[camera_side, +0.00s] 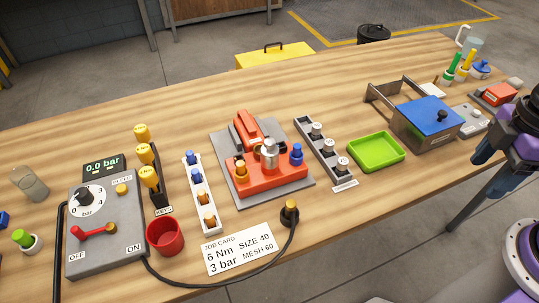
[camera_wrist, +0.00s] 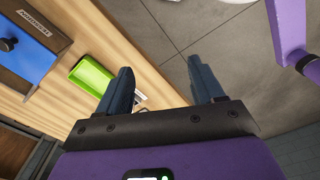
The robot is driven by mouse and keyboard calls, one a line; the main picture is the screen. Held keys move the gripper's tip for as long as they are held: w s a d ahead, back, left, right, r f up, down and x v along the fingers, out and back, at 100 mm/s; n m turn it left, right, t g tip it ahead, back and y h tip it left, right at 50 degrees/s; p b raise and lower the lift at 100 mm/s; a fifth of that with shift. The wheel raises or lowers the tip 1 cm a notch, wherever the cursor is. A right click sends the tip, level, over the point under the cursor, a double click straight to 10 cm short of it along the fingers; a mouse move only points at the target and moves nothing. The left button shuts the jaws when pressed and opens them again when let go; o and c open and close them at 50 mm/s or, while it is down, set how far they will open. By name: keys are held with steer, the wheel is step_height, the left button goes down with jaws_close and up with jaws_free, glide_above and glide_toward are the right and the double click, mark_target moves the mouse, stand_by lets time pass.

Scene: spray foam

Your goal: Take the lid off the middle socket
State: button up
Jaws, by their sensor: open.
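A red-orange block (camera_side: 262,184) sits on a grey plate (camera_side: 225,160) in the middle of the table in the side view. Along its front stand a yellow-orange capped piece (camera_side: 241,170) at left, a taller silver capped piece (camera_side: 269,156) in the middle and a blue capped piece (camera_side: 297,154) at right. The silver piece appears to be the middle socket's lid; I cannot see beneath it. My gripper (camera_wrist: 163,85) is open and empty in the wrist view, over the table's edge and the floor, far from the block. In the side view my arm shows at the right edge.
A green tray (camera_side: 376,151) and a box with a blue lid (camera_side: 428,112) stand between the block and my arm. A dark rack (camera_side: 324,152) with silver pieces and a white rack (camera_side: 201,194) flank the block. A black hose curves in front, ending at a plug (camera_side: 289,214).

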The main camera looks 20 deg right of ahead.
step_height(320, 180, up, 6)
steer(key=n, duration=0.7)
glide_above(270, 151)
steer(key=f, duration=1.1)
steer(key=shift+w+d, duration=0.2)
steer(key=shift+d, duration=0.05)
steer(key=shift+w+a+f, duration=0.1)
steer(key=shift+w+f, duration=0.05)
steer(key=shift+f, duration=2.95)
steer(key=c, duration=1.1)
